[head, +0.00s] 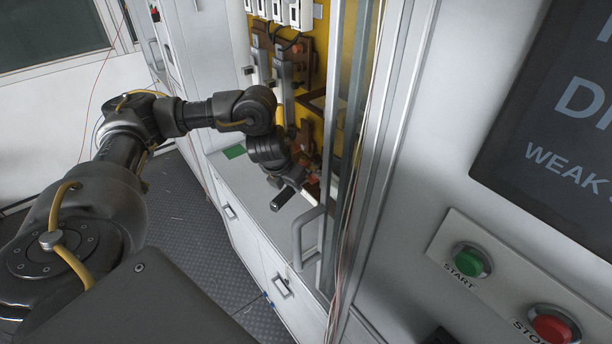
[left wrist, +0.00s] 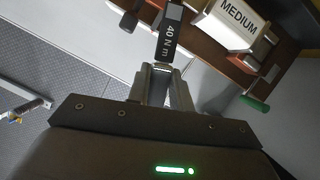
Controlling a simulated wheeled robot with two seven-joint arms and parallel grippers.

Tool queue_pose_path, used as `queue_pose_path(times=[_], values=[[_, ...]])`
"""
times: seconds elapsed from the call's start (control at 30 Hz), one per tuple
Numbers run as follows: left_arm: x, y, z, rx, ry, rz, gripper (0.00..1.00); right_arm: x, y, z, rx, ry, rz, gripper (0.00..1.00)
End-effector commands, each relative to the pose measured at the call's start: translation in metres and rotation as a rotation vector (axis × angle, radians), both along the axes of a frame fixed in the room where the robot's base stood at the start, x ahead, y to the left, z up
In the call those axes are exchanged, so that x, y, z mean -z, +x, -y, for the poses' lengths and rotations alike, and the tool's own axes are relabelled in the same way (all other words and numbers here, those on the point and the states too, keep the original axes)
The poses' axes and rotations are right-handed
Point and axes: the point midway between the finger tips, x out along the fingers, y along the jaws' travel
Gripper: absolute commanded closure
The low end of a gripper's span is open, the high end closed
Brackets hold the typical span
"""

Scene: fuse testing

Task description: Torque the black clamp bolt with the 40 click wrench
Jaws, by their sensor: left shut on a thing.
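My left gripper (left wrist: 165,84) is shut on the 40 N m click wrench (left wrist: 170,36), whose black body with a white "40 N m" label rises from between the fingers in the left wrist view. In the head view my left arm reaches into the open cabinet, and its wrist hides most of the grasp. A black knob-like part (left wrist: 128,21) sits left of the wrench; I cannot tell whether it is the clamp bolt. I cannot make out whether the wrench touches any bolt. My right gripper is not in view.
A block labelled MEDIUM (left wrist: 236,26) sits on a brown bar beside the wrench, near a green-ended part (left wrist: 255,103). The cabinet's yellow back panel (head: 320,50) carries fuse hardware. A metal door frame (head: 375,150) and handle (head: 297,240) stand close right of my arm.

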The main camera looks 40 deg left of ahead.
Motion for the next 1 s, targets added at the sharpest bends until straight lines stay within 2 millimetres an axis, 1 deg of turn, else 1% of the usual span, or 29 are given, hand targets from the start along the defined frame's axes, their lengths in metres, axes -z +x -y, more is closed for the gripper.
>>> queue_pose_path(times=[0.1,0.2,0.3,1.0], values=[[-0.0004,0.0028,-0.0031,0.018,-0.001,0.010,1.00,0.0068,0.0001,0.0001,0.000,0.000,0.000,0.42],[-0.0042,0.0023,0.0003,0.003,-0.001,0.007,1.00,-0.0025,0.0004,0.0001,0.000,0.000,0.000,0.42],[-0.0024,0.0028,-0.0005,0.000,-0.001,0.009,1.00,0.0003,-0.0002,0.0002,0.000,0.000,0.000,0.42],[-0.0037,0.0042,-0.0003,-0.001,-0.002,0.015,1.00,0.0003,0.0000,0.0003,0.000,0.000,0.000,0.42]])
